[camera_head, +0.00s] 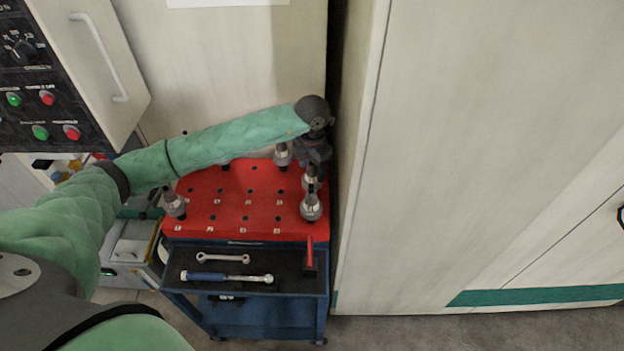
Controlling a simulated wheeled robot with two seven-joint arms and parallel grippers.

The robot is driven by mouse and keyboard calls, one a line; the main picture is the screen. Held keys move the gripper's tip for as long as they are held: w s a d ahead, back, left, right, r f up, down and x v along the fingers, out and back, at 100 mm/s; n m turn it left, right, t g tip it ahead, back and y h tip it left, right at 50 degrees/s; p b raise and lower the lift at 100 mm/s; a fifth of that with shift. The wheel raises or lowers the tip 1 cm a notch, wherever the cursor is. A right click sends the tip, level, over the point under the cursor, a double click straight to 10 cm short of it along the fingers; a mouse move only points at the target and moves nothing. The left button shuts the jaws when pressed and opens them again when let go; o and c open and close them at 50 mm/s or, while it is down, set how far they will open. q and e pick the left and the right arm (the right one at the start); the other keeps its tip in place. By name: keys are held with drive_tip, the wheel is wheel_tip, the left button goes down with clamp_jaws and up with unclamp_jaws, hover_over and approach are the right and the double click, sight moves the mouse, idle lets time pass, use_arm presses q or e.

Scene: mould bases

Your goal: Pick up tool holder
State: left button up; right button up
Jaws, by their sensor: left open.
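Several grey metal tool holders stand upright on the red perforated top (245,192) of a blue cart. One tool holder (311,208) is at the front right, and another tool holder (312,180) is just behind it. A third tool holder (174,205) is at the left edge, and one more tool holder (283,156) is at the back, partly under my arm. My left gripper (315,160) points down over the back right of the red top, right above the second holder. Its jaws are open, but the fingers are small and dark. I cannot tell whether they touch the holder. My right gripper is out of view.
The cart's front tray (250,262) holds a wrench (222,258), a blue-handled tool (227,277) and a red-handled hammer (310,254). A tall cream cabinet (480,150) stands close on the right. A control panel (35,85) is at upper left. My left arm spans the cart's back.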

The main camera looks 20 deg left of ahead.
use_arm(q)
clamp_jaws()
drive_tip(key=shift+r, duration=0.15)
idle(1.1)
